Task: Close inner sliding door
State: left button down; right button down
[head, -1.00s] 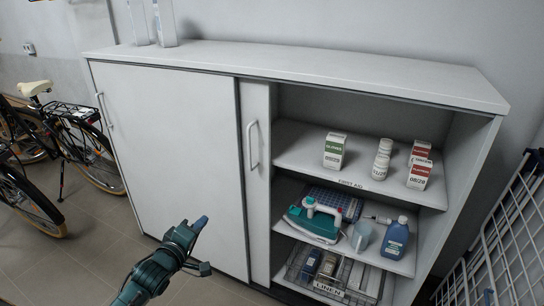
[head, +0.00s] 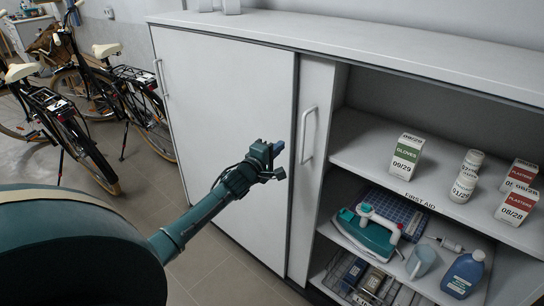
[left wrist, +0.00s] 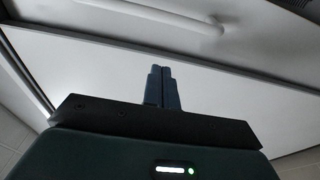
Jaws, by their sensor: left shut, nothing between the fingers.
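A white cabinet has two sliding doors. The outer door (head: 225,140) covers the left part. The inner door (head: 313,165) shows as a narrow strip to its right, with a vertical bar handle (head: 307,135); the rest of it is hidden behind the outer door. The cabinet's right part is open. My left gripper (head: 277,149) is shut and empty in front of the outer door's right edge, just left of the inner handle; I cannot tell if it touches anything. In the left wrist view its closed fingers (left wrist: 162,88) point at the white door surface, below a bar handle (left wrist: 165,15). My right gripper is out of view.
Bicycles (head: 75,125) stand at the left. The floor between them and the cabinet is clear.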

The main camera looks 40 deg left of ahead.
pick_arm(q)
jog(key=w+d, duration=0.1)
jog(key=d, duration=0.1)
jog(key=w+d, duration=0.1)
jog(key=shift+w+d, duration=0.3)
jog(key=shift+d, duration=0.05)
jog(key=shift+f, duration=0.1)
dwell(0.3)
